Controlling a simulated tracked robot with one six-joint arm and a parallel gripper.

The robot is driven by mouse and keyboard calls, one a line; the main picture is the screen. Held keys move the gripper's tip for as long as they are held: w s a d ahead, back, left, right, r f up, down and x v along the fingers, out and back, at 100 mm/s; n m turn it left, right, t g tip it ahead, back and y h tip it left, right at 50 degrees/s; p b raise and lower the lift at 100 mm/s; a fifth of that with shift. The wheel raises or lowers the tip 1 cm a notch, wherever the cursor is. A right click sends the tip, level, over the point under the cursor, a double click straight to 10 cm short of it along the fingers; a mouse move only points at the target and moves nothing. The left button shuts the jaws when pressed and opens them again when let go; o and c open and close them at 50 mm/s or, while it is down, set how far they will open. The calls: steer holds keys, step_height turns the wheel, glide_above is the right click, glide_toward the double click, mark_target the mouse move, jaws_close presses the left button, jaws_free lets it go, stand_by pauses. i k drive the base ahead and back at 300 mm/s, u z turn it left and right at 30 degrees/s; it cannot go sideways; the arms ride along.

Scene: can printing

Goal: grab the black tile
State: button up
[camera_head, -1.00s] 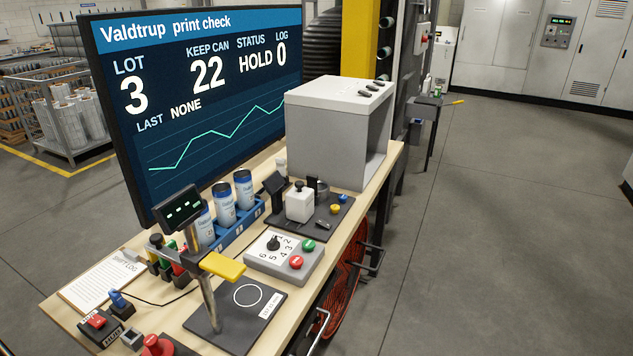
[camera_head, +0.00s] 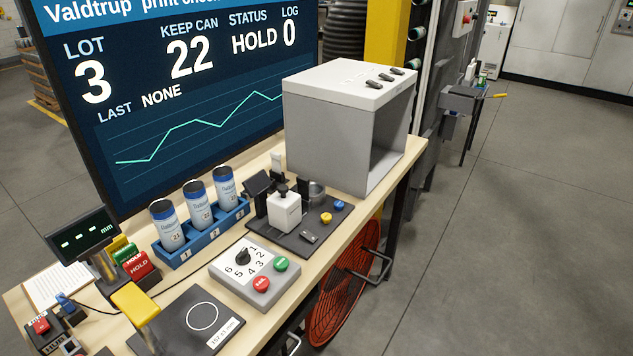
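No separate tile clearly reads as the black tile. A flat black square plate (camera_head: 195,322) with a white circle and a white label lies at the near edge of the bench. A larger black mat (camera_head: 326,236) lies further back, bearing a white block with a black knob (camera_head: 284,210), a small dark grey piece (camera_head: 309,237), and a yellow and a blue button. I cannot tell which of these is the tile. My gripper is not in view.
A yellow paddle (camera_head: 134,303) overhangs the plate's left side. A grey dial box (camera_head: 256,272) with red and green buttons stands between plate and mat. A blue rack (camera_head: 205,235) holds three cans. A grey open box (camera_head: 345,125) and a large screen (camera_head: 180,90) stand behind.

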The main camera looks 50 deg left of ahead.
mark_target(303, 183)
steer(key=i, duration=1)
steer(key=u, duration=3.25)
steer(key=i, duration=0.45)
steer(key=z, duration=0.1)
